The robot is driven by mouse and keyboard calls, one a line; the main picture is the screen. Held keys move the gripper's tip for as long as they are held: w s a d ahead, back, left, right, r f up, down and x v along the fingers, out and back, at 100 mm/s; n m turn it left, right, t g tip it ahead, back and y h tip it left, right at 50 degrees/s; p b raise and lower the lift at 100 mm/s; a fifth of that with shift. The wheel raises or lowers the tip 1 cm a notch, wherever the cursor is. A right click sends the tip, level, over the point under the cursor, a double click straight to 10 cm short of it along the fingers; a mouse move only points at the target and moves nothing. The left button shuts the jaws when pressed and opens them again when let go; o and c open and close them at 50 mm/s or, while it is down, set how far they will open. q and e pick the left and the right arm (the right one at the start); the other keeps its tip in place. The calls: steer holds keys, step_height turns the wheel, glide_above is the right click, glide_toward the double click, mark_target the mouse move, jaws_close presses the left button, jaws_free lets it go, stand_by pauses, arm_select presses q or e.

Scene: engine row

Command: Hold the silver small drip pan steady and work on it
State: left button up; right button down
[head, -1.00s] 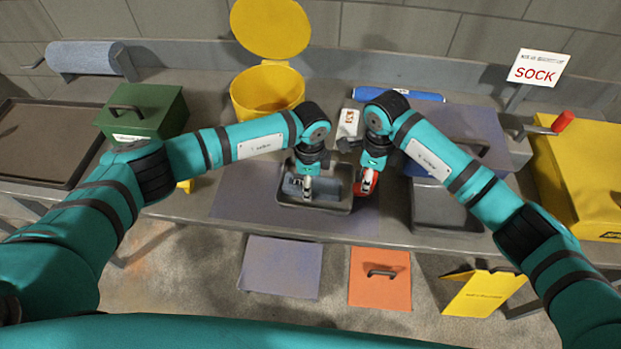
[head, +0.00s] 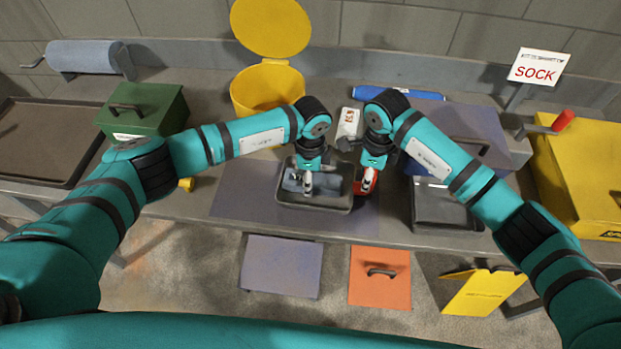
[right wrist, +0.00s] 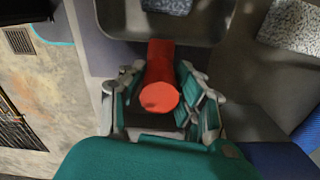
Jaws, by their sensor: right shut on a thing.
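The silver small drip pan (head: 343,205) lies on the grey mat in the middle of the bench. It also shows at the top of the right wrist view (right wrist: 215,30). My left gripper (head: 308,190) points down inside the pan, beside a blue-grey speckled pad (head: 291,184); whether its jaws grip the pad is too small to tell. The pad also shows in the right wrist view (right wrist: 167,5). My right gripper (head: 366,186) is shut on a red handle (right wrist: 160,92) at the pan's right side. The handle's far end meets the pan's wall.
A dark tray (head: 440,222) stands right of the pan. Behind are a white bottle (head: 347,124), a blue roll (head: 410,94) and an open yellow bin (head: 262,100). A green box (head: 145,108) stands left. The mat (head: 240,200) is clear left of the pan.

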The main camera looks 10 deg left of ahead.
arm_select(q)
steer(key=shift+r, duration=3.3)
steer(key=shift+f, duration=2.95)
steer(key=shift+f, duration=0.6)
steer(key=shift+w, duration=0.15)
steer(key=shift+w+r, duration=0.15)
steer(key=shift+w, duration=0.4)
steer(key=shift+s+f, duration=0.2)
steer(key=shift+s, duration=0.6)
